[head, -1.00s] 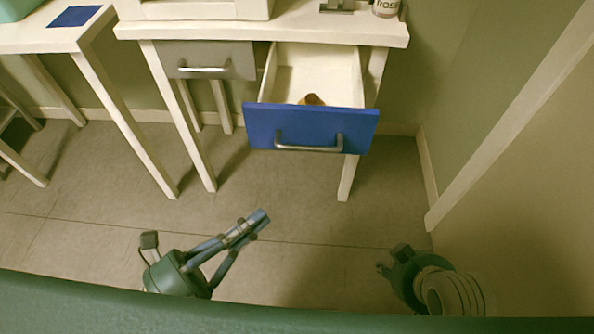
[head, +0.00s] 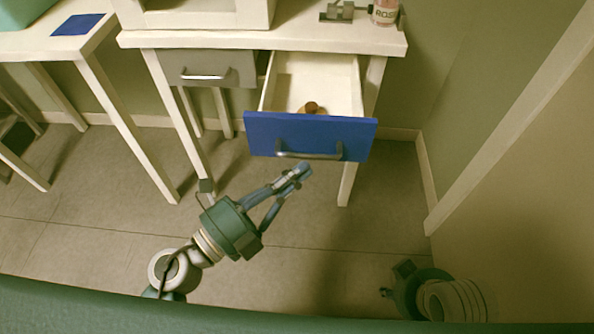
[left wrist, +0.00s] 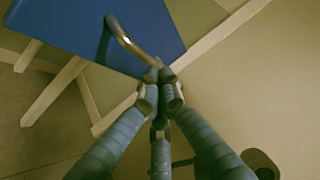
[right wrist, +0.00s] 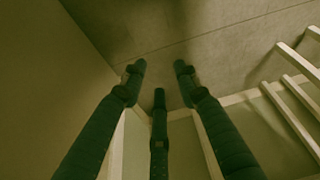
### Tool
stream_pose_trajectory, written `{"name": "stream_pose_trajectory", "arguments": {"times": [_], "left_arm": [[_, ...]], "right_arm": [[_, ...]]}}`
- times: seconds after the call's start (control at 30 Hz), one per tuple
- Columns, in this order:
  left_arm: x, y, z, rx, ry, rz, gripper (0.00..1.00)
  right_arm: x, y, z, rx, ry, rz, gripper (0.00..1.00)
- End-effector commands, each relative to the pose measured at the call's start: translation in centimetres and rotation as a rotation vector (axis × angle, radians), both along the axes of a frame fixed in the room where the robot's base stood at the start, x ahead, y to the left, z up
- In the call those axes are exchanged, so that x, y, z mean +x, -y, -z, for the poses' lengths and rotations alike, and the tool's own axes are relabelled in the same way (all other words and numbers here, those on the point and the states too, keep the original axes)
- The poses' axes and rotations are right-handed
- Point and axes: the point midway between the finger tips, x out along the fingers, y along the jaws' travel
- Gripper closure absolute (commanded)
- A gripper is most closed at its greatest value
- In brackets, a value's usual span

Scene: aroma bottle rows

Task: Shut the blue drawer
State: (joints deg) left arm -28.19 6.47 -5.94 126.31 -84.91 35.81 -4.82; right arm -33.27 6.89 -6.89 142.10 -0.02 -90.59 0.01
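The blue drawer (head: 268,137) is pulled well out of the white table, with its metal handle (head: 330,156) on the front. A small brown object (head: 312,108) lies inside it. My left gripper (head: 303,170) is shut and empty, its fingertips just below and in front of the handle. In the left wrist view the blue front (left wrist: 75,25) and the handle (left wrist: 130,42) show close to the fingertips (left wrist: 159,75); I cannot tell whether they touch. My right gripper (right wrist: 160,72) is open and empty, low at the right of the head view (head: 388,292).
A grey drawer (head: 208,68) beside the blue one is closed. A bottle (head: 385,12) and a metal item (head: 337,12) stand on the white tabletop (head: 290,38). A wall closes the right side. Another white table (head: 45,45) stands left. The floor in front is clear.

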Motion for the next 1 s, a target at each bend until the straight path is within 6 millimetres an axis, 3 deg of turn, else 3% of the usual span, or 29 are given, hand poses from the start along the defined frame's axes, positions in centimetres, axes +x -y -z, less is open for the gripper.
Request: {"name": "stream_pose_trajectory", "arguments": {"times": [0.27, 0.47, 0.67, 0.73, 0.8, 1.0], "left_arm": [[0.0, 0.0, 0.0, 0.000, 0.000, 0.000, 1.00], [1.4, 0.0, -0.2, 0.002, 0.002, 0.002, 1.00], [5.2, 0.0, -0.5, 0.002, 0.005, 0.000, 1.00], [6.9, 0.0, -0.5, 0.002, 0.005, 0.001, 1.00], [8.8, -0.1, -0.5, 0.004, 0.005, -0.001, 1.00], [14.1, -0.1, -0.2, 0.003, 0.006, -0.001, 1.00]], "right_arm": [[0.0, 0.0, 0.0, 0.000, 0.000, 0.000, 0.69], [0.0, 0.0, -0.7, 0.000, 0.000, 0.000, 0.69], [0.1, 0.0, -2.1, 0.002, 0.004, 0.000, 0.69], [0.8, -0.1, 0.7, 0.000, -0.014, 0.000, 0.69], [1.1, -0.2, 2.2, 0.000, -0.020, -0.001, 0.69], [1.4, -0.3, 4.1, -0.001, -0.026, -0.003, 0.69]]}}
